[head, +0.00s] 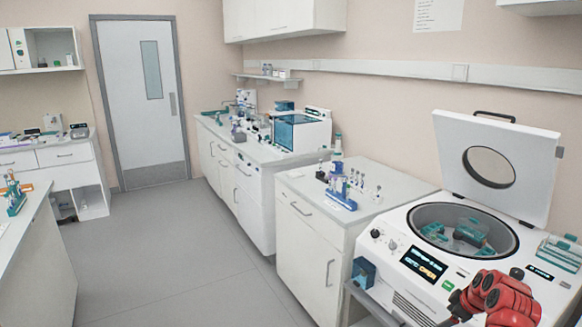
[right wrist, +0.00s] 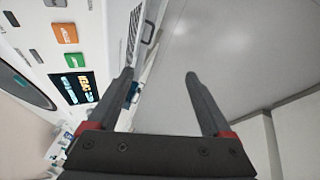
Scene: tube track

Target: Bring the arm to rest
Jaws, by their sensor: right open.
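My right arm (head: 490,298), red and black, shows at the lower right of the head view, in front of the white centrifuge (head: 418,294). In the right wrist view my right gripper (right wrist: 159,77) is open and empty, its two dark fingers apart over a grey floor. The centrifuge front, with a lit display and orange and green buttons, shows at the left of that view (right wrist: 68,58). The centrifuge lid (head: 495,165) stands raised, and teal holders (head: 470,236) sit in its bowl. My left gripper is not in view.
A clear rack with teal parts (head: 557,250) stands on the centrifuge's right side. A white counter (head: 370,195) with a blue tube stand (head: 338,187) is left of it. Another bench (head: 30,190) stands at the far left. The grey floor (head: 170,270) between is clear.

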